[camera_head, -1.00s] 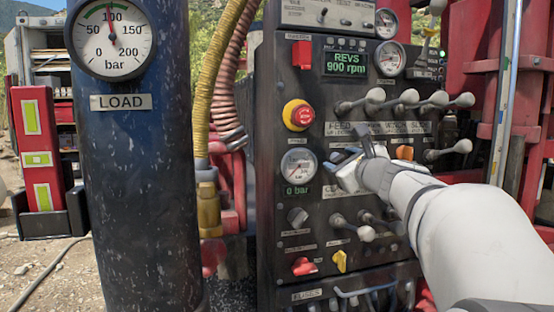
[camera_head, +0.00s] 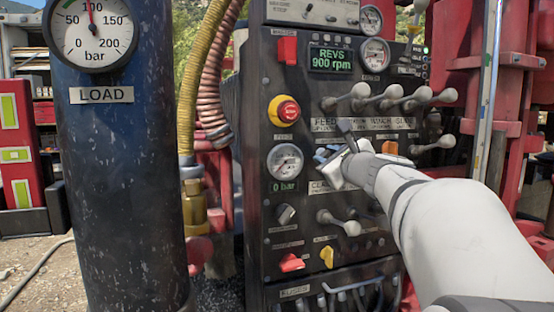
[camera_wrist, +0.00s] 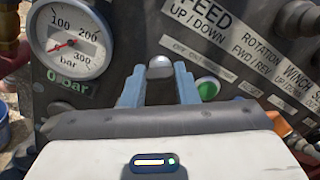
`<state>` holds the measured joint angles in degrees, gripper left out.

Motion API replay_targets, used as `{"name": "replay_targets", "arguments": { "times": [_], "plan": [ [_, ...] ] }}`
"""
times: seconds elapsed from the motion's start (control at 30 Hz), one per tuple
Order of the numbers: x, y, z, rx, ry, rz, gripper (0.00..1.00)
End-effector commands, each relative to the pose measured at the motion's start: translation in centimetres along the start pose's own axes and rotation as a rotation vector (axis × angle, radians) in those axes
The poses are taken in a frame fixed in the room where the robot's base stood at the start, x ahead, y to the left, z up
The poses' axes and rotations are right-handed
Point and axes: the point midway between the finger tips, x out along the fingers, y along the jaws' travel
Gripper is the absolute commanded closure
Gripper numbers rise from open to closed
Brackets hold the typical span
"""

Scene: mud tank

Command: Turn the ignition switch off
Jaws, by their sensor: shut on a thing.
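The black control panel (camera_head: 256,150) fills the middle of the head view. My gripper (camera_head: 326,154) reaches in from the right, below the FEED label. In the wrist view its blue fingers (camera_wrist: 160,86) stand on either side of a small grey rounded knob (camera_wrist: 160,66) and are shut on it.
A pressure gauge (camera_wrist: 70,40) is left of my gripper, and a green button (camera_wrist: 208,88) is close to its right. Several levers (camera_head: 390,95) stick out above right. A red stop button (camera_head: 284,111) is at upper left. A dark cylinder (camera_head: 118,180) stands at left.

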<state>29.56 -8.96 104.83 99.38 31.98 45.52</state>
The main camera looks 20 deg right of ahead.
Motion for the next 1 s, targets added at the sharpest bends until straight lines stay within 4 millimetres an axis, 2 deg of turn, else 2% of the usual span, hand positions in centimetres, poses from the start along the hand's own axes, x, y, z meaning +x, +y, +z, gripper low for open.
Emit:
{"name": "replay_targets", "arguments": {
  "times": [0.3, 1.0],
  "plan": [
    [-0.01, 0.34, -0.48, -0.232, -0.003, -0.002, 0.96],
    [0.0, 0.23, -0.22, -0.839, -0.002, -0.002, 0.96]
  ]
}}
